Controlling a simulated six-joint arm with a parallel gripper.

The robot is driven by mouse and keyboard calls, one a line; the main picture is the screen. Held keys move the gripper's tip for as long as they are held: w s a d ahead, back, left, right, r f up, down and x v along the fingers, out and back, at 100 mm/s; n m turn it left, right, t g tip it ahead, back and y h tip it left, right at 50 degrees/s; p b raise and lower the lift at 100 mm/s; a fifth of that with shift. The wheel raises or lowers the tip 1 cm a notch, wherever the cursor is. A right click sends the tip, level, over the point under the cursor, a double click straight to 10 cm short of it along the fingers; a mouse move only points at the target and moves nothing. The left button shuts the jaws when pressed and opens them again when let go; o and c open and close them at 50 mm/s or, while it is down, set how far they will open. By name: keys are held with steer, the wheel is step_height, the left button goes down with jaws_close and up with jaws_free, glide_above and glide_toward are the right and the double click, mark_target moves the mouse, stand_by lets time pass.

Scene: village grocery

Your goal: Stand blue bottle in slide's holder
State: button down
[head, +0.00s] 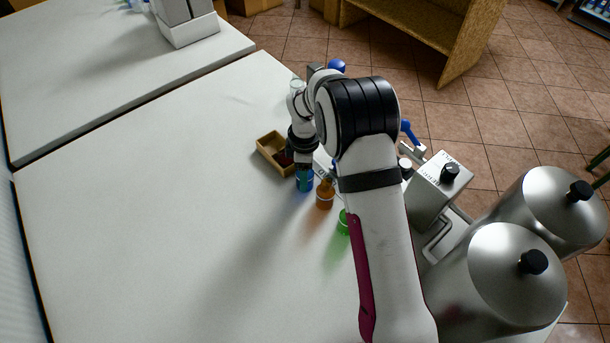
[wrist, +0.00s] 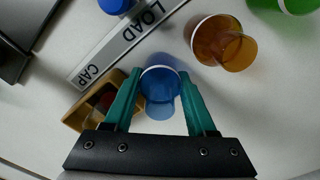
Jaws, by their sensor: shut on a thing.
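The blue bottle (head: 305,183) is between the fingers of my gripper (head: 304,168), near the table's right part. In the wrist view my gripper (wrist: 160,74) has its two teal fingers on either side of the blue bottle (wrist: 160,82), which is seen from above. I cannot tell whether its base touches the table. The slide (wrist: 125,42) is a pale metal strip marked LOAD and CAP, just beyond the bottle. My arm hides most of it in the head view. I cannot make out its holder.
An amber bottle (head: 325,196) and a green bottle (head: 343,224) stand close by. A small wooden box (head: 268,147) with dark red contents is left of the gripper. A grey machine (head: 442,185) and large metal canisters (head: 505,275) stand right. The table's left is clear.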

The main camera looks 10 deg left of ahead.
steer(key=r, duration=0.9)
steer(key=shift+w+d+r, duration=0.25)
steer(key=shift+w+r, duration=0.05)
steer(key=shift+w, duration=0.1)
steer(key=w+d+m, duration=0.7)
steer(key=w+d, duration=0.3)
steer(key=d, duration=0.3)
steer(key=shift+w+f, duration=0.1)
steer(key=shift+f, duration=3.15)
steer(key=shift+f, duration=0.4)
jaws_free()
steer(key=shift+r, duration=0.1)
